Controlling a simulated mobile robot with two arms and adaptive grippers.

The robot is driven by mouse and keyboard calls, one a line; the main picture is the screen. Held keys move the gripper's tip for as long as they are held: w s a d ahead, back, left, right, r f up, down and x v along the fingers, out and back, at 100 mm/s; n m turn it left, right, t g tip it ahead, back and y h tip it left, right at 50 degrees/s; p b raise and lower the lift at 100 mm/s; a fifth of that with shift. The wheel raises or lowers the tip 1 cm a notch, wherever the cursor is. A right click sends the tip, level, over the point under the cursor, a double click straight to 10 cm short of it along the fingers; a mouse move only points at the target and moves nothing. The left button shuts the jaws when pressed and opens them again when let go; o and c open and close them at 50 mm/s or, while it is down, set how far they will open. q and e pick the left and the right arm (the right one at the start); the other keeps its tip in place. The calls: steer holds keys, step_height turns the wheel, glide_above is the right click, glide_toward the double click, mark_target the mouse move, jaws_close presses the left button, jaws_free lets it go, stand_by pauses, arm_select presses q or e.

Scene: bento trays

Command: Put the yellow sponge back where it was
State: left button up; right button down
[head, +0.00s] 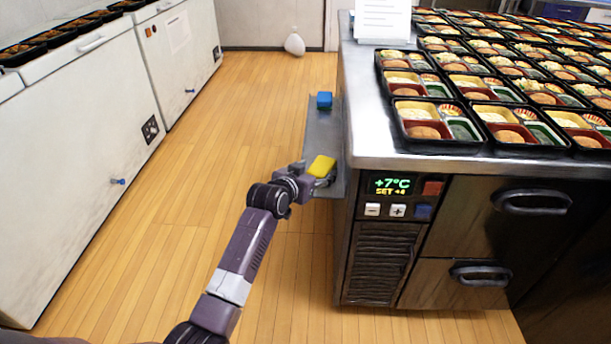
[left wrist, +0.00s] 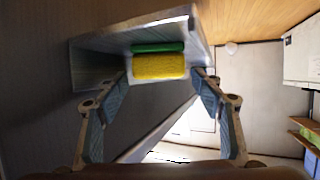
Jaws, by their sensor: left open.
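The yellow sponge (head: 321,166) is on the narrow metal side shelf (head: 322,135) fixed to the left side of the counter. In the left wrist view the sponge (left wrist: 158,67) shows its yellow face with a green layer along one edge. My left gripper (head: 318,181) is at the near end of the shelf, right by the sponge. Its fingers (left wrist: 164,80) are spread on both sides in the left wrist view, with the sponge between or just beyond their tips. I see no finger pressed on it. My right gripper is out of view.
A blue block (head: 324,100) sits farther back on the same shelf. The counter (head: 365,150) stands close on the right, carrying many bento trays (head: 437,140). White cabinets (head: 85,130) line the left. The wooden floor (head: 225,130) between is clear, apart from a white bag (head: 294,44) at the back.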

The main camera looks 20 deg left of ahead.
arm_select(q)
steer(key=p+v, duration=0.1)
steer(key=v, duration=0.8)
steer(key=shift+s+p, duration=0.3)
steer(key=shift+p, duration=0.05)
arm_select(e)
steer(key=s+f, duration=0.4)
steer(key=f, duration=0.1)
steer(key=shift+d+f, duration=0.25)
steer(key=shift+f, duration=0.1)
arm_select(q)
steer(key=shift+r, duration=0.1)
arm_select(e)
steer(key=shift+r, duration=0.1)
